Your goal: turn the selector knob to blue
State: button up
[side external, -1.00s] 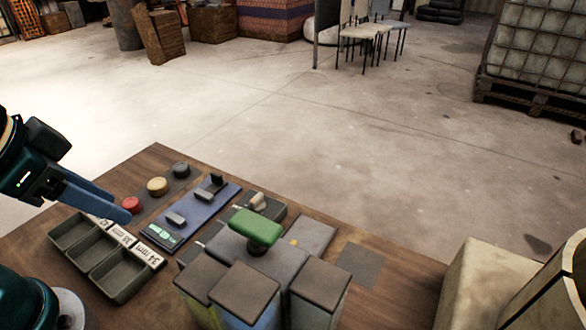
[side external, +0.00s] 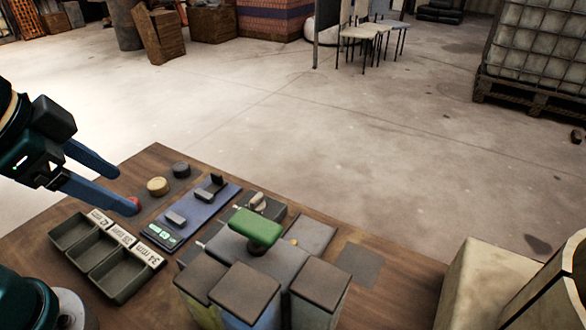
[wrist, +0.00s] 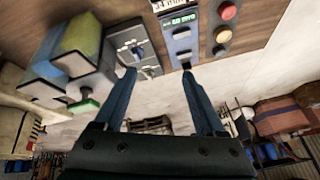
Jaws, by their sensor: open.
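A pale knob (side external: 258,201), apparently the selector, stands on a dark grey box behind the green handle (side external: 256,229). The handle partly hides the box, and I cannot read which colour the knob points to. The wrist view shows a grey panel (wrist: 122,36) with small knobs, but its colour marks are too small to tell. My gripper (side external: 118,190) is open and empty, at the left above the table, well apart from the pale knob. One fingertip overlaps the red button (side external: 133,206) in the side view; contact cannot be told. Both fingers also show in the wrist view (wrist: 158,72).
A blue panel (side external: 190,210) with slider blocks lies between my gripper and the knob. Labelled grey trays (side external: 108,262) are in front. Lidded vats (side external: 245,290) crowd the front middle.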

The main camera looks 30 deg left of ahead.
jog(key=w+d+f+m+g, duration=0.2)
jog(key=w+f+m, duration=0.1)
jog(key=m, duration=0.1)
jog(key=w+d+f+m+g, duration=0.2)
jog(key=w+f+m, duration=0.1)
jog(key=m, duration=0.2)
jog(key=w+d+f+m+g, duration=0.1)
jog(key=w+d+f+m, duration=0.1)
jog(key=w+f+m, duration=0.1)
jog(key=shift+w+d+m+g, duration=0.1)
jog(key=shift+w+m+g, duration=0.3)
jog(key=shift+m, duration=0.4)
jog(key=shift+f, duration=2.35)
grip_shut()
